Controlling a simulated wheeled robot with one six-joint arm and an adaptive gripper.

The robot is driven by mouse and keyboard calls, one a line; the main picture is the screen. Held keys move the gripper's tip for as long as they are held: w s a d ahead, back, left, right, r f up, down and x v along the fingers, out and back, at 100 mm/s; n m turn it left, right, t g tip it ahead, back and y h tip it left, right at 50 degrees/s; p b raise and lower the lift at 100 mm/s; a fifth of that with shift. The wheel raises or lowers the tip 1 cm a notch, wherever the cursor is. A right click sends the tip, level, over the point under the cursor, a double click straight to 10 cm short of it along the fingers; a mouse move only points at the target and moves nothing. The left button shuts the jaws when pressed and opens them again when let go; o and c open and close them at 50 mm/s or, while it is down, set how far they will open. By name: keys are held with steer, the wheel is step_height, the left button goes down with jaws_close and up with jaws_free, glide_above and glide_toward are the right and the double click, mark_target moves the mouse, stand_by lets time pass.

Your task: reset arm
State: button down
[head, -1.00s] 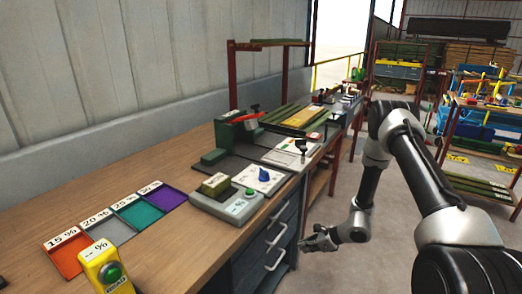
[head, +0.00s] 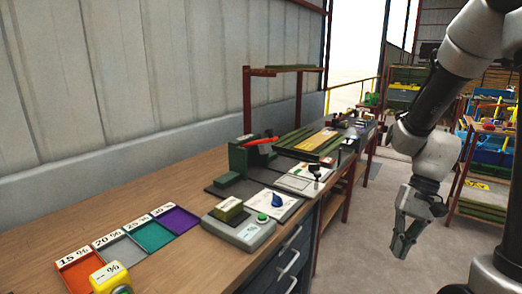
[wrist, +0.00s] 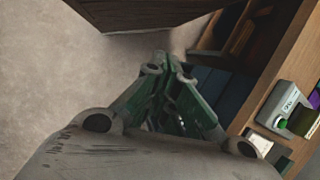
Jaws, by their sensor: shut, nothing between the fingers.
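My gripper (head: 403,240) hangs over the open floor to the right of the workbench (head: 150,268), pointing down. It is shut with nothing between its fingers and touches nothing. In the wrist view its green fingers (wrist: 165,62) are together, with floor and the bench front beyond them.
On the bench stand a grey scale (head: 240,230) with a green block (head: 229,210), a green press with a red handle (head: 245,165), and coloured trays (head: 80,275). A yellow device (head: 111,280) is at the near edge. Racks stand at the far right. The floor (head: 350,245) beside the bench is clear.

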steer(key=s+d+r+n+t+h, duration=0.1)
steer(key=s+d+r+n+t, duration=0.1)
steer(key=r, duration=0.6)
steer(key=s+d+r+n+t+h, duration=0.1)
steer(key=s+r+n+t+h, duration=0.1)
steer(key=s+r+t, duration=0.3)
step_height(320, 180, up, 4)
steer(key=shift+s+d+f, duration=0.1)
steer(key=shift+s+d, duration=0.05)
steer(key=shift+d, duration=0.2)
